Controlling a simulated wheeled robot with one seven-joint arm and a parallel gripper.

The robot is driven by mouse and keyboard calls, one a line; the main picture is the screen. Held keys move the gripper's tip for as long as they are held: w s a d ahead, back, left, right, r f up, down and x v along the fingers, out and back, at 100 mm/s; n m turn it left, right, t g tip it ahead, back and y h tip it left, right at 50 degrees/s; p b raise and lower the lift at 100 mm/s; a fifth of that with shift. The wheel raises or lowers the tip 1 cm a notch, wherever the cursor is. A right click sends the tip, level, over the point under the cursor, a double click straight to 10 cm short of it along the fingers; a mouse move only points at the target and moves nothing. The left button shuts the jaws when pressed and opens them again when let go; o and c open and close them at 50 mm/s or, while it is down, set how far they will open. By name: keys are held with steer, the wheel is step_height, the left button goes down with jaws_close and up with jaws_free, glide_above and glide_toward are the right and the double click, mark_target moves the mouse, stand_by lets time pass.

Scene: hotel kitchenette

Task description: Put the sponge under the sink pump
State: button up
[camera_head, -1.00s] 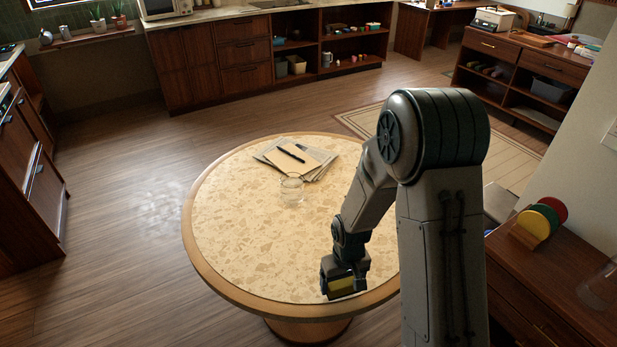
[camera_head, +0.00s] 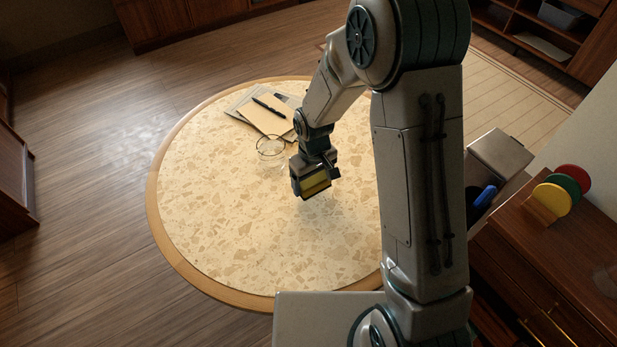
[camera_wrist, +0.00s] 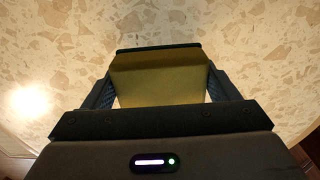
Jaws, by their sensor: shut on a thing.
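My gripper (camera_head: 313,184) is shut on the yellow sponge (camera_head: 316,183) and holds it above the round table. In the wrist view the sponge (camera_wrist: 158,80) sits between both fingers, with a dark green layer along its far edge. The sink pump is not in view now.
The round table (camera_head: 230,230) has a pale speckled top with a wooden rim. A clear glass (camera_head: 271,147) stands just left of my gripper, and papers with a pen (camera_head: 262,118) lie behind it. A wooden cabinet with coloured discs (camera_head: 551,200) stands at the right. The table's front left is clear.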

steer(key=w+f, duration=0.2)
steer(key=w, duration=0.1)
steer(key=w+f, duration=0.1)
steer(key=shift+w+b, duration=0.35)
steer(key=shift+w, duration=0.05)
steer(key=shift+a+f+b, duration=0.1)
steer(key=shift+f+b, duration=0.95)
steer(key=shift+f, duration=0.9)
steer(key=shift+f, duration=0.1)
steer(key=shift+f, duration=0.15)
steer(key=o, duration=0.9)
step_height(320, 180, up, 13)
steer(key=p, duration=0.7)
steer(key=shift+f, duration=0.2)
